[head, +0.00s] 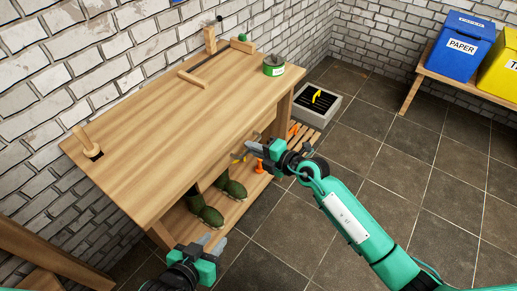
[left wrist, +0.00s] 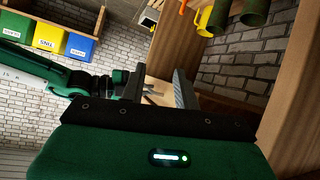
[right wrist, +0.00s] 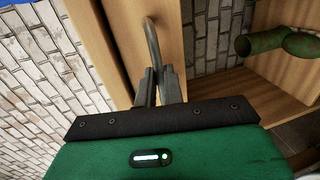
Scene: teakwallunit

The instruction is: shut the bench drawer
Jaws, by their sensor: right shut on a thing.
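The workbench (head: 150,130) stands against the brick wall in the head view. Its drawer is largely hidden beneath the bench top there. In the right wrist view, a wooden front (right wrist: 165,25) carries a curved grey metal handle (right wrist: 152,45). My right gripper (right wrist: 158,84) is shut on the handle's lower end. In the head view this gripper (head: 252,148) is at the bench's front edge. How far out the drawer stands, I cannot tell. My left gripper (head: 212,240) is open and empty, low in front of the bench; its fingers (left wrist: 158,88) stand apart in the left wrist view.
Green boots (head: 207,212) and orange items (head: 259,165) are on the lower shelf. A green tin (head: 274,66) stands on the bench top. A grey crate (head: 330,108) is at the bench's far end. Blue (head: 458,50) and yellow bins are at the right. Tiled floor in front is clear.

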